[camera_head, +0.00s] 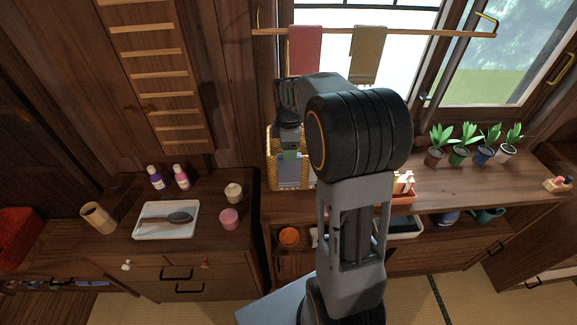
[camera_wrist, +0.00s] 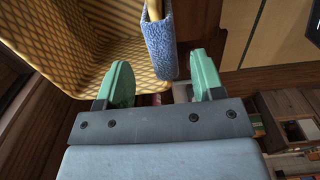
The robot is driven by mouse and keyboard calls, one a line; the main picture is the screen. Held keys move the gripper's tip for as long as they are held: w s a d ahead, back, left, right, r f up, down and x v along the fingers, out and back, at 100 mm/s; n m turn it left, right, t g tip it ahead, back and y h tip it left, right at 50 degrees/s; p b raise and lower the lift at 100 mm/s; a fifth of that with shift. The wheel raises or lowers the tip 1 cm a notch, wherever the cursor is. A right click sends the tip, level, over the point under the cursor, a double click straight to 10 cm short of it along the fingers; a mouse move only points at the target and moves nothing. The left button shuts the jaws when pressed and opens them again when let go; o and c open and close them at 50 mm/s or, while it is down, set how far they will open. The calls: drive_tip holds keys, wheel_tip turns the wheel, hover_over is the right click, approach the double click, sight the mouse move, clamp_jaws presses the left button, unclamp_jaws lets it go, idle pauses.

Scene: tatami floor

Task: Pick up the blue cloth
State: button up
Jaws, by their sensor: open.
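The blue cloth (camera_wrist: 160,48) hangs over a yellow bar at the top of a yellow woven basket (camera_wrist: 90,35) in the wrist view. My gripper (camera_wrist: 163,78) is open, with a green fingertip on each side of the cloth's lower end in the picture. A gap shows between the cloth and each finger, and I cannot tell how deep the cloth sits between them. In the head view my gripper (camera_head: 290,152) is in front of the basket (camera_head: 272,172), beside the counter's left end. My arm hides part of the basket there, and the cloth is not clear.
Red (camera_head: 305,48) and olive (camera_head: 369,54) towels hang on a rail above. Several potted plants (camera_head: 460,156) line the right counter (camera_head: 455,187). The left cabinet holds a white tray (camera_head: 150,231) with a brush, bottles, a pink jar (camera_head: 229,218) and a wooden cup (camera_head: 97,217).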

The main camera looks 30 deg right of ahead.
wheel_tip(320, 180, down, 5)
drive_tip(key=shift+s+a+f, duration=0.1)
idle(0.3)
drive_tip(key=shift+c, duration=0.2)
drive_tip(key=c, duration=1)
drive_tip(key=shift+o, duration=0.2)
drive_tip(key=r, duration=1.2)
drive_tip(key=shift+s+r, duration=0.1)
drive_tip(key=shift+s, duration=0.2)
drive_tip(key=s+d+b, duration=0.1)
drive_tip(key=s+d, duration=0.2)
drive_tip(key=s, duration=0.5)
drive_tip(key=s+d+b, duration=0.1)
drive_tip(key=s+d, duration=0.3)
drive_tip(key=s, duration=0.4)
drive_tip(key=shift+d+b, duration=0.25)
drive_tip(key=shift+b, duration=0.05)
